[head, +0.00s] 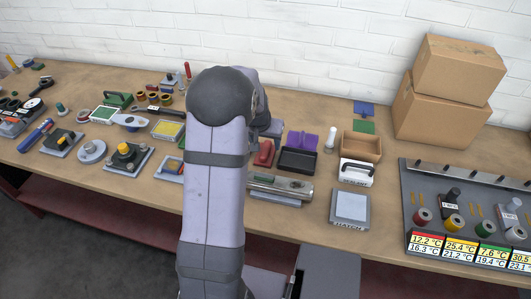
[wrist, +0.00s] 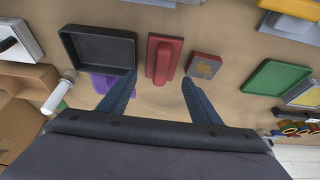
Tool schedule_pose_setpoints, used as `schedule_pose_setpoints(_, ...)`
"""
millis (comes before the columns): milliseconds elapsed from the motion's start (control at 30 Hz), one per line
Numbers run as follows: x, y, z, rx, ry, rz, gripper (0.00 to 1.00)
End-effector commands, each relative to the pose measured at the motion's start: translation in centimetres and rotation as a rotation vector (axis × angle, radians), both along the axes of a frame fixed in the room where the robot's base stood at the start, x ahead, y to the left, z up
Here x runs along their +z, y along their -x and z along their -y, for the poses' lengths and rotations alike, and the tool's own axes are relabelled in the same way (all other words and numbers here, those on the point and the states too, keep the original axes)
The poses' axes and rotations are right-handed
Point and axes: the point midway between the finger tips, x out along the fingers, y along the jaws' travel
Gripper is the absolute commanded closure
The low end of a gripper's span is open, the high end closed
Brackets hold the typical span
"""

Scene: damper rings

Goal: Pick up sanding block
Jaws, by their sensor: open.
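A red block with a raised rounded grip, which looks like the sanding block (wrist: 165,58), lies on the bench in the wrist view. It also shows in the head view (head: 264,153), just right of my arm. My gripper (wrist: 159,78) is open and empty, with its two blue fingers on either side of the block's near end in the picture. The fingers look apart from the block; their height above it is unclear. In the head view my gripper is hidden behind my arm.
A purple item (wrist: 102,82) is partly hidden by the left finger. A green tray (wrist: 278,77) lies further right.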

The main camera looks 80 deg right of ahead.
Motion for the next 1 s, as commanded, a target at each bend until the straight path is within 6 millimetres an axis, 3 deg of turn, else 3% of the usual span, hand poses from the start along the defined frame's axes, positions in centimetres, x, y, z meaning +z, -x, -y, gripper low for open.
schedule_pose_setpoints(367, -1.2, -0.1, 0.4, 0.001, -0.003, 0.000, 0.42)
schedule_pose_setpoints(800, -5.1, -0.2, 1.8, 0.000, -0.003, 0.000, 0.42)
schedule_pose_setpoints(1000, -5.7, -0.2, 2.1, 0.001, -0.001, 0.000, 0.42)
